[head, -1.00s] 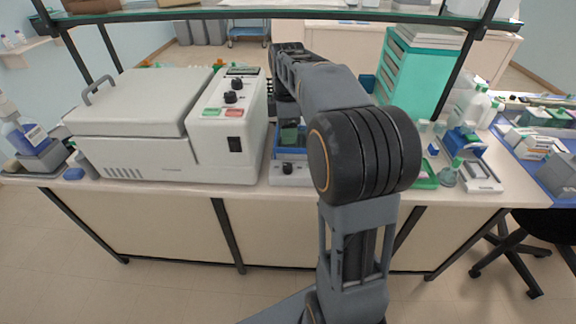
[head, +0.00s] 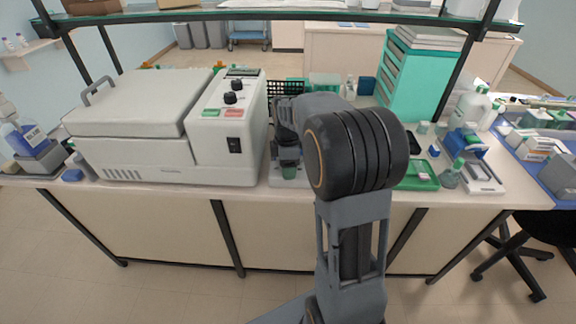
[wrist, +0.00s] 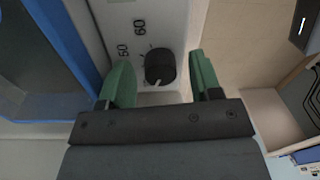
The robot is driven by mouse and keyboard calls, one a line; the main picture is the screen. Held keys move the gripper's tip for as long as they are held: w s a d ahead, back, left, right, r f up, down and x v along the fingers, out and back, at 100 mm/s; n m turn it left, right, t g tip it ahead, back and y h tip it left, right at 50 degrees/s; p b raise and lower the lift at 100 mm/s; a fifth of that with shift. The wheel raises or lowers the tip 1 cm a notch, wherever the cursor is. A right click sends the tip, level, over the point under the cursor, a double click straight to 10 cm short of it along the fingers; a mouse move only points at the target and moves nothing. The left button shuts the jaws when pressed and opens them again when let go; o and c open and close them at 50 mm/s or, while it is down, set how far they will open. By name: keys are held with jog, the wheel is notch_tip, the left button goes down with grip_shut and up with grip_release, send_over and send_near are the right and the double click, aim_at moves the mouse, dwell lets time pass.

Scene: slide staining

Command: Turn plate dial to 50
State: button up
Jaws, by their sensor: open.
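The plate dial (wrist: 160,67) is a black knob with a pale pointer mark, on the pale front panel (wrist: 122,18) of a small device. Printed numbers, a 60 and what looks like a 50, stand beside it in the wrist view. My gripper (wrist: 160,85) is open, with one green fingertip on each side of the knob and a gap on both sides. In the head view my gripper (head: 289,172) points down over the device's front, and the knob is hidden there by my arm. The pointer's exact reading is too small to tell.
A blue-rimmed tray or bath (wrist: 75,50) lies left of the knob in the wrist view. A large grey centrifuge-like machine (head: 140,105) stands to the left. A green tray (head: 418,178) and bottles stand to the right, and a glass shelf (head: 290,16) runs above.

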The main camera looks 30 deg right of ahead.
jog(key=c, duration=0.9)
jog(key=shift+c, duration=0.2)
jog(key=shift+m, duration=0.3)
jog(key=m+p, duration=0.1)
jog(key=m, duration=0.2)
jog(key=shift+r+m, duration=0.1)
jog(key=shift+m, duration=0.3)
jog(key=m, duration=0.4)
jog(key=shift+m+p, duration=0.3)
jog(key=shift+p, duration=0.1)
jog(key=m, duration=0.4)
jog(key=shift+t, duration=0.3)
jog(key=shift+s+m+p, duration=0.1)
jog(key=shift+m+p, duration=0.3)
jog(key=shift+m, duration=1.7)
